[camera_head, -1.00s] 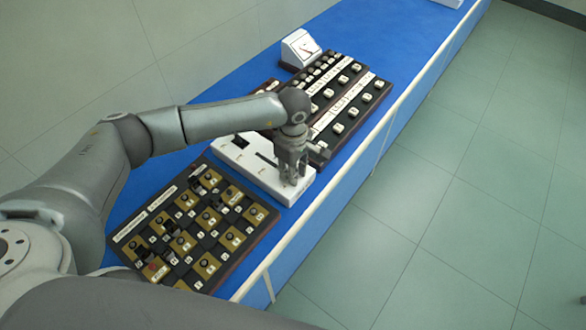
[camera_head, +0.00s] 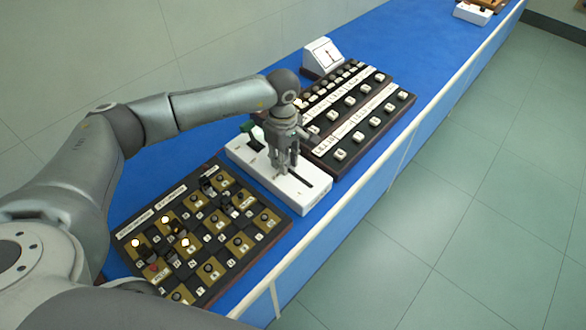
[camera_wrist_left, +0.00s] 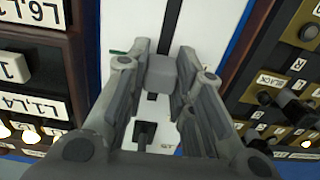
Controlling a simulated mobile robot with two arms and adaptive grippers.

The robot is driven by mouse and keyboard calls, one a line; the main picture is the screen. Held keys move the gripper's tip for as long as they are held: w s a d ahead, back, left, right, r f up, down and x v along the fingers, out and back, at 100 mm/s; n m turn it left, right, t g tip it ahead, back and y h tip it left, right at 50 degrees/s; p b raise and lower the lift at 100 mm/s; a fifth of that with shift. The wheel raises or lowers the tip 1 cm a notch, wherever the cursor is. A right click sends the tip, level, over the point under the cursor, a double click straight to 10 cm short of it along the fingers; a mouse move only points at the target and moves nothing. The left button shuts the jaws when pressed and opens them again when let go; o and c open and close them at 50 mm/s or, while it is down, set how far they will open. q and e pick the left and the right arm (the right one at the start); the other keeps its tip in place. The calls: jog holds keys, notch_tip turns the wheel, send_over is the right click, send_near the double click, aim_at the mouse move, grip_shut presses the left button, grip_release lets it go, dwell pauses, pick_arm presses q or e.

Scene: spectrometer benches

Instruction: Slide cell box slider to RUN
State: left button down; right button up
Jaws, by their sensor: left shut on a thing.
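The cell box (camera_head: 240,152) is a long white box on the blue bench, with a dark slot (camera_head: 312,175) in its top. A green part (camera_head: 249,128) stands at its far left end. My left gripper (camera_head: 284,170) points down over the box's middle. In the left wrist view its fingers flank a grey block, the slider knob (camera_wrist_left: 160,75), and are shut on it. A black square fitting (camera_wrist_left: 145,132) shows on the white top below the knob. My right gripper is not in view.
A board of brown-gold plates and black knobs (camera_head: 242,242) lies close on the near left. Dark panels with white switches (camera_head: 340,154) lie close on the right. A white meter (camera_head: 322,57) stands behind them.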

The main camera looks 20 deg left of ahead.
pick_arm(q)
jog(key=shift+d+r, duration=0.1)
jog(key=shift+d, duration=0.15)
jog(key=c, duration=1.3)
grip_release()
jog(key=shift+o, duration=0.3)
jog(key=shift+a+r, duration=0.1)
jog(key=shift+r, duration=0.1)
notch_tip(320, 180, up, 12)
jog(key=shift+f, duration=0.25)
